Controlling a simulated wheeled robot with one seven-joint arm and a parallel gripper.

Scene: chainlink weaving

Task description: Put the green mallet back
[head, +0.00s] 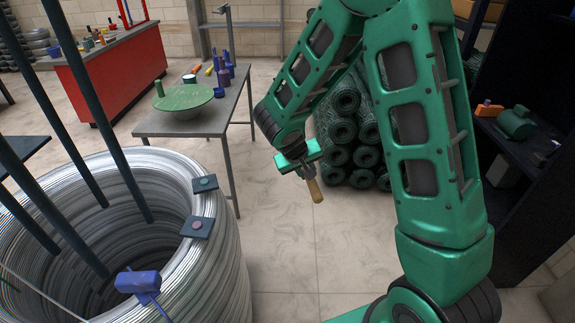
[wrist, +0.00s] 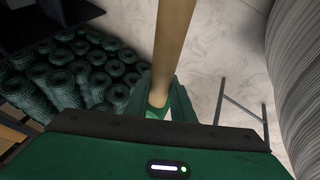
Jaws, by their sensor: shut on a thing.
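My gripper (head: 302,164) is shut on a tan wooden handle (head: 315,190), held in the air over the floor between the wire coil and the rolls. In the wrist view my gripper (wrist: 165,108) grips the handle (wrist: 174,45), which runs up out of the picture. I cannot clearly tell a mallet head from my green fingers. On the coil rim (head: 230,235) lie two dark pads, one with a green disc (head: 205,181) and one with a mauve disc (head: 197,225). A blue mallet (head: 138,282) is at the coil's front.
A grey table (head: 225,115) behind the coil holds a green round plate (head: 183,97) and blue tools. Dark posts (head: 103,120) rise inside the coil. Mesh rolls (head: 340,130) stack behind my arm. A dark right-hand shelf holds a green cylinder (head: 516,123) and an orange block (head: 489,109).

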